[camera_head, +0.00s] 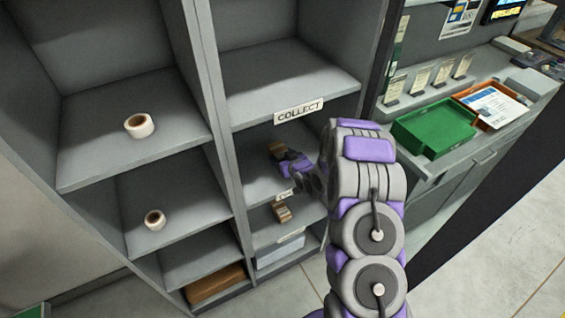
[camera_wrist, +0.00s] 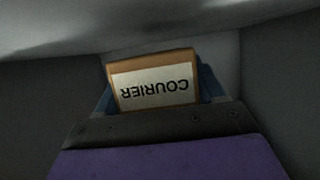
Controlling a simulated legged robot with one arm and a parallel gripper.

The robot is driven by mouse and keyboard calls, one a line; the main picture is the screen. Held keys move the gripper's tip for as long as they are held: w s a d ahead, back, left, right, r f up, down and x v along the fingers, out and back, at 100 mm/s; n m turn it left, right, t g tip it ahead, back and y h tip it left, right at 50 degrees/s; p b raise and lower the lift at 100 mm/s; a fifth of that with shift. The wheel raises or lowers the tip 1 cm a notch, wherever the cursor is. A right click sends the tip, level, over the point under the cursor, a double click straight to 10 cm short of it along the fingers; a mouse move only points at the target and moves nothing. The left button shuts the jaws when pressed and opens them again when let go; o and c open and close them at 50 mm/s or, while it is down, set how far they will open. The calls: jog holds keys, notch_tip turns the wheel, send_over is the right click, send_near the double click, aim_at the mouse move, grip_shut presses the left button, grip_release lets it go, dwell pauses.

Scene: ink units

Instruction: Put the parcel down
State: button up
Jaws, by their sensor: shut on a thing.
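The parcel (camera_wrist: 152,64) is a brown box with a white label reading COURIER, upside down in the wrist view. My gripper (camera_wrist: 155,88) is shut on it, with a blue finger on each side. In the head view my gripper (camera_head: 288,161) reaches into the compartment below the COLLECT sign (camera_head: 299,111), and the parcel (camera_head: 276,148) shows small and dark at its tip. I cannot tell whether the parcel touches the shelf (camera_head: 256,184). My arm hides the right part of that compartment.
Another small brown parcel (camera_head: 282,212) lies one shelf lower, above a pale box (camera_head: 281,250). Tape rolls (camera_head: 139,125) (camera_head: 155,219) sit on the left shelves. A large brown box (camera_head: 214,284) is at the bottom. A green tray (camera_head: 434,126) stands on the right counter.

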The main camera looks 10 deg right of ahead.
notch_tip(320, 180, down, 3)
jog(key=shift+r+b, duration=0.2)
jog(key=shift+b, duration=0.15)
jog(key=shift+d, duration=0.3)
jog(key=o, duration=1.2)
jog(key=shift+a, duration=0.15)
jog(key=p+v, duration=0.2)
jog(key=v, duration=1)
jog(key=shift+r, duration=0.15)
